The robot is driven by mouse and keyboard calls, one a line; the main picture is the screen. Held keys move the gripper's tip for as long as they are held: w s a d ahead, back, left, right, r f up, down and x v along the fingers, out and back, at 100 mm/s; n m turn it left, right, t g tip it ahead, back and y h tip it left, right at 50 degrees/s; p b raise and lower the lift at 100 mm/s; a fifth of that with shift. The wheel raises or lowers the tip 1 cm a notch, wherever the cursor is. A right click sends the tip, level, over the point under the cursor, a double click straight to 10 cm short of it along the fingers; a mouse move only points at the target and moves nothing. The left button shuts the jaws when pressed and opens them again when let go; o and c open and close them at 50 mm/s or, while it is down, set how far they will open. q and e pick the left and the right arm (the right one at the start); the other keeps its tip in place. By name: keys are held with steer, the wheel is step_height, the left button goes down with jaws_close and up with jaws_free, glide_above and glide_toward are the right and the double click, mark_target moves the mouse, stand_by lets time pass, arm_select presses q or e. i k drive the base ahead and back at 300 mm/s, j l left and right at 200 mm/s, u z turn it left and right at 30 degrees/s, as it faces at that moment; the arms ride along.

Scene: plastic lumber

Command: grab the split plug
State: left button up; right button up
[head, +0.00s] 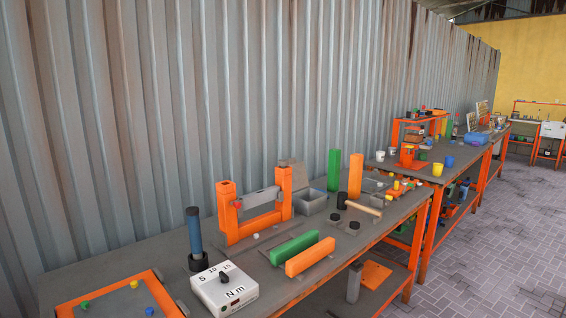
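I cannot tell for sure which item is the split plug. Two small dark round pieces, one (335,218) beside the other (353,227), sit on the grey workbench (215,252), but at this size I cannot make out a split in either. Several small yellow, orange and red pieces lie further back on the bench, too small to identify. Neither my left nor my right gripper shows in the head view.
The bench also holds a white N m box (224,288), a blue cylinder (194,234), an orange frame (228,219), green (293,248) and orange (310,257) lying bars, upright green (334,170) and orange (355,176) bars, and a mallet (362,206). A corrugated wall stands behind. Paved floor (505,240) is clear at right.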

mark_target(283, 164)
steer(key=i+l+u, duration=0.1)
steer(key=i+l, duration=0.15)
steer(key=i+l+u, duration=0.1)
steer(key=l, duration=0.35)
steer(key=i+l, duration=0.3)
steer(key=i+l+u, duration=0.15)
steer(key=l, duration=0.3)
steer(key=i+l+u, duration=0.1)
steer(key=l, duration=0.3)
steer(key=i, duration=0.1)
